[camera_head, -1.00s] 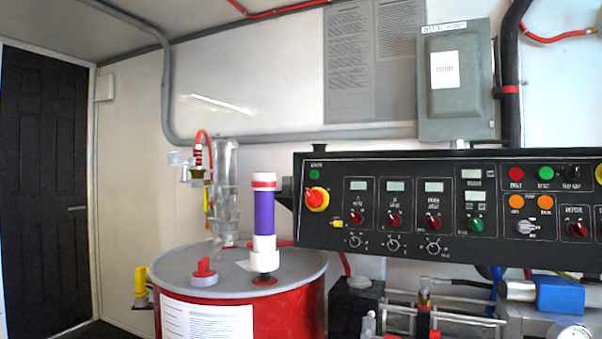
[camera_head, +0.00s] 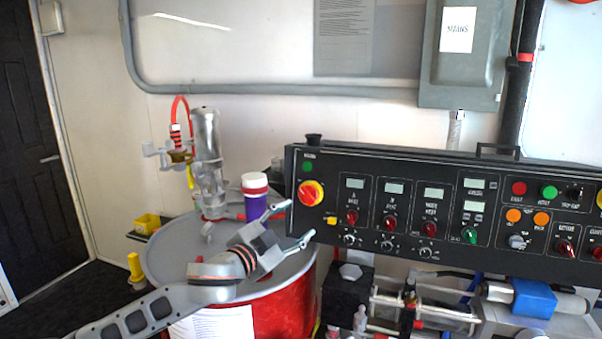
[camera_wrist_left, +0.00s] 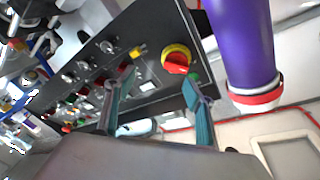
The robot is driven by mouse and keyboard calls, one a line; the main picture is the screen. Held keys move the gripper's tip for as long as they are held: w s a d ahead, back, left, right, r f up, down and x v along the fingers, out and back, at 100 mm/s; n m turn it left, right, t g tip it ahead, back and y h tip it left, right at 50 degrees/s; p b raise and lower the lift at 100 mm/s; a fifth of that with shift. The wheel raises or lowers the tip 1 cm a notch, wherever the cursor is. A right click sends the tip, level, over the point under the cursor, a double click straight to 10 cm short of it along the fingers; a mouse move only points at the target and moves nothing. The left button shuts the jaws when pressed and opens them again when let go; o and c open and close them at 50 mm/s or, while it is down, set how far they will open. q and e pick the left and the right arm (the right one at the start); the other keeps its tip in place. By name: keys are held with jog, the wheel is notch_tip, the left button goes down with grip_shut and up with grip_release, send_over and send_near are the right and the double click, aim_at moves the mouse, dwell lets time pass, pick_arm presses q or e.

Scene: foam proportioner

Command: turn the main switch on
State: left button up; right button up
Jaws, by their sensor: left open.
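The main switch appears to be the red rotary knob on a yellow round plate (camera_head: 310,193), at the left end of the black control panel (camera_head: 400,215). The knob also shows in the left wrist view (camera_wrist_left: 177,64), just beyond the fingers. My left gripper (camera_head: 301,221) is open and empty, its fingertips just below and left of the knob in the head view. In the wrist view the two fingers (camera_wrist_left: 158,80) stand apart, with the knob near the right fingertip. I cannot tell any contact. My right gripper is not in view.
A red drum (camera_head: 285,305) with a grey lid stands beneath my left arm. A purple cylinder with a white cap (camera_head: 255,190) stands on it, close behind the gripper; it looms large in the wrist view (camera_wrist_left: 240,45). Other knobs and buttons fill the panel to the right.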

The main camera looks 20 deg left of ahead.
aim_at(305, 196)
pick_arm(q)
jog(key=shift+y, duration=0.3)
jog(key=shift+w+a+r+p, duration=0.1)
jog(key=shift+w+r+p, duration=0.25)
jog(key=shift+w, duration=1.2)
jog(key=shift+w+r+p, duration=0.1)
jog(key=shift+w+r, duration=0.3)
jog(key=shift+w, duration=1.1)
jog(key=shift+w+a+r+p, duration=0.1)
jog(key=shift+w+r+p, duration=0.25)
jog(key=shift+w, duration=1.2)
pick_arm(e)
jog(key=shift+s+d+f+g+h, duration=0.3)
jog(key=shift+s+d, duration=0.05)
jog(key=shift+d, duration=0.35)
pick_arm(q)
jog(key=c, duration=1.1)
